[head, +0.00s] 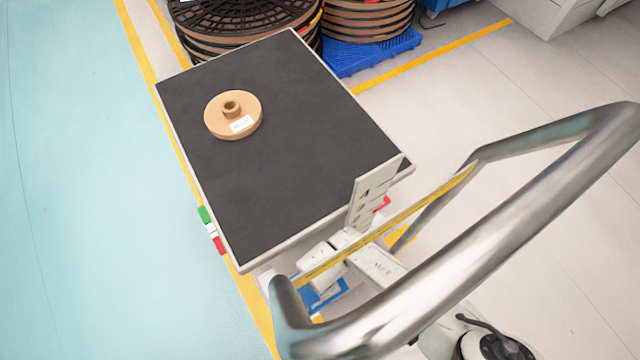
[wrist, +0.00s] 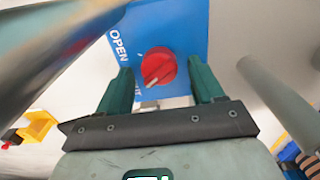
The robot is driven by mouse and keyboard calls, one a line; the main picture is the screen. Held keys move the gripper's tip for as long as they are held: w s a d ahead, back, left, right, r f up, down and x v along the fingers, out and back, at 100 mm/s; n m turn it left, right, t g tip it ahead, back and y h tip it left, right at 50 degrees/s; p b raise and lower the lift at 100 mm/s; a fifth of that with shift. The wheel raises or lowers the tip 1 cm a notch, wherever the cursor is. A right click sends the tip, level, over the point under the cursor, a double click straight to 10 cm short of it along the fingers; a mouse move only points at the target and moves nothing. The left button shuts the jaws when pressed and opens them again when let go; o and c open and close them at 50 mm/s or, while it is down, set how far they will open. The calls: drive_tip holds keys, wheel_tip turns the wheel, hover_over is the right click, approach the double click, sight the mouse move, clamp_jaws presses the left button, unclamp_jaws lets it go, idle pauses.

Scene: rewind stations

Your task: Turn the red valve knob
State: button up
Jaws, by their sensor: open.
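The red valve knob (wrist: 158,66) is round, with a raised grip bar and a pale mark at its lower left end. It sits on a blue panel (wrist: 185,25) with the white word OPEN at its left; a second label below is mostly hidden. My gripper (wrist: 162,70) is open in the wrist view, with one dark green finger on either side of the knob. Gaps show between the fingers and the knob, and I see no contact. I cannot make out the knob or my gripper in the head view.
A cart with a black top (head: 290,160) carries a tan reel (head: 220,125). A bent metal rail (head: 500,250) crosses the head view's right side. In the wrist view, metal tubes pass at upper left (wrist: 45,45) and right (wrist: 280,95). Blue floor at left is clear.

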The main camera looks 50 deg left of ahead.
drive_tip(key=c, duration=1.1)
drive_tip(key=shift+o, duration=0.2)
